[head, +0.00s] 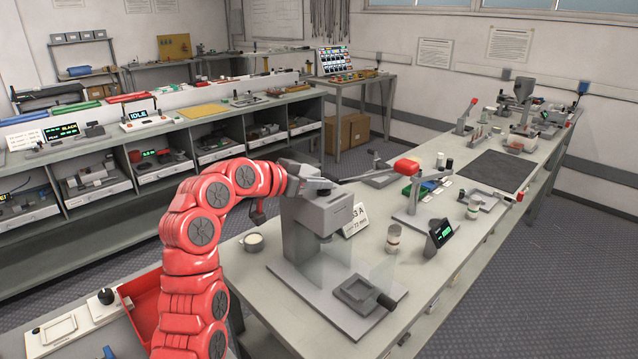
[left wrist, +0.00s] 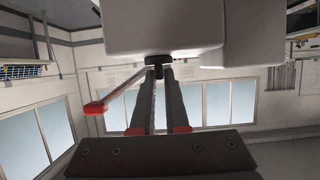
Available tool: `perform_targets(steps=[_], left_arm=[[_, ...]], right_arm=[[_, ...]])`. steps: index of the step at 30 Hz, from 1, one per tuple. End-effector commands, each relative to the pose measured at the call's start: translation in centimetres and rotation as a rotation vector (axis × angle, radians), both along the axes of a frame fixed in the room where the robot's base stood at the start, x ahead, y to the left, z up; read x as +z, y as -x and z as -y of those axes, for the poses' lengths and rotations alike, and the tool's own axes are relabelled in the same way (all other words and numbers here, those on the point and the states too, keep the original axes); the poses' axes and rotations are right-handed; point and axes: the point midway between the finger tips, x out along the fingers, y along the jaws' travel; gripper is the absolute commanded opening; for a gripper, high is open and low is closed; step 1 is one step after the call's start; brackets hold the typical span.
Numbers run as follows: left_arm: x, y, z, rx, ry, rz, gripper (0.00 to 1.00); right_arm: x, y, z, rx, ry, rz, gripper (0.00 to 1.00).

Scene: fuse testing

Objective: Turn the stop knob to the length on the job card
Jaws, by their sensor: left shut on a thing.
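The grey press (head: 315,222) stands on the near bench, with a black stop knob (head: 319,185) on its top. My red left arm reaches over from the left, and my left gripper (head: 308,178) is at the knob. In the left wrist view my left gripper (left wrist: 160,78) is shut on the black knob (left wrist: 158,60), a finger on each side. The white job card (head: 355,221) leans beside the press; its top line is partly hidden and its small lower line seems to read 77 mm. My right gripper is not in view.
A lever with a red handle (head: 406,167) sticks out right of the press top; it also shows in the left wrist view (left wrist: 95,108). A clear guard and a small black-handled tray (head: 360,294) are at the press base. A small display (head: 440,233) and jars stand to the right.

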Motion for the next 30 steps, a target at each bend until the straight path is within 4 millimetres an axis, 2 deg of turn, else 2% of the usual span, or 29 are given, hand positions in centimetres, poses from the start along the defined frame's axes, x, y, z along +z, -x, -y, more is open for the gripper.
perform_targets(steps=[4,5,9,20,25,30], left_arm=[[0.0,0.0,0.0,0.000,-0.001,-0.001,0.00],[0.0,0.0,0.0,0.000,-0.001,-0.001,0.18],[-0.1,0.0,0.0,0.000,0.000,-0.001,0.42],[0.1,0.2,-0.3,0.001,0.001,0.000,0.42],[1.0,1.8,-2.1,0.004,0.000,0.002,0.42],[2.9,4.7,-5.2,0.006,0.001,0.005,0.42]], right_arm=[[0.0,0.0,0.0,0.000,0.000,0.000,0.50],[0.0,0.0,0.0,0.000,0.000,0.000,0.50],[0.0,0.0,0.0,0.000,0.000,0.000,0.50],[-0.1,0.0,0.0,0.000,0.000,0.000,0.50],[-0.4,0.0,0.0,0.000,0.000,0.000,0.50],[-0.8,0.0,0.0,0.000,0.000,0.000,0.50]])
